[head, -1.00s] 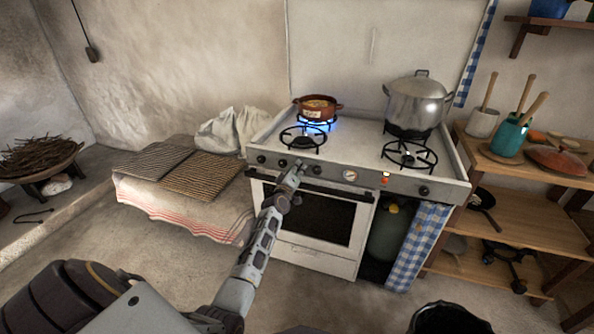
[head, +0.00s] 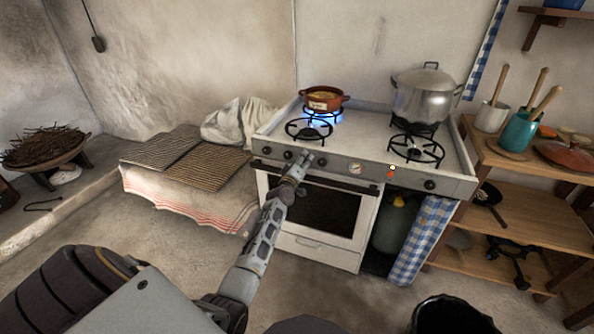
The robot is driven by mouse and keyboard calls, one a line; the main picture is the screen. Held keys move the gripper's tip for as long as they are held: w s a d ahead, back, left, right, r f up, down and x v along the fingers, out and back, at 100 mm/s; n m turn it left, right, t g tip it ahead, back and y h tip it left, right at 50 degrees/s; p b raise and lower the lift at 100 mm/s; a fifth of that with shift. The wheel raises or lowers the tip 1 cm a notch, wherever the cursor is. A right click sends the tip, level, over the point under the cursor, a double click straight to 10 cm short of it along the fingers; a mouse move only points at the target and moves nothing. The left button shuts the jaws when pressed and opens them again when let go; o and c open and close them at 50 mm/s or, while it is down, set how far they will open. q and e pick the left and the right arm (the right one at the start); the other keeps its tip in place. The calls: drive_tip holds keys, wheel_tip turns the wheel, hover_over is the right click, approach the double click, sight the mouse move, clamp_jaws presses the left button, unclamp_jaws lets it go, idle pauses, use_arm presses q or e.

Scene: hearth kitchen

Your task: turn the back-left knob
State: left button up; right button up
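The white stove (head: 290,240) stands against the wall with a row of dark knobs on its grey front panel. Two knobs, an outer left one (head: 266,150) and one beside it (head: 288,154), show left of my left gripper (head: 306,157). Another knob (head: 321,161) shows just right of it. No label tells which is the back-left knob. My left gripper is at the panel; its fingers are small, and whether they are open, shut or touching a knob is unclear. The back-left burner (head: 322,118) has a blue flame under a brown clay pot (head: 324,98). My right gripper is out of view.
A large metal pot (head: 423,98) stands on the back-right burner. The front-left burner (head: 309,129) and front-right burner (head: 416,150) are bare. A wooden shelf (head: 530,210) stands right of the stove, a cloth-covered ledge (head: 190,190) left. A black bucket (head: 447,315) is on the floor.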

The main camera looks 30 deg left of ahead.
use_arm(q)
drive_tip(key=v, duration=1.1)
drive_tip(key=shift+s, duration=0.4)
drive_tip(key=shift+d, duration=0.15)
idle(0.7)
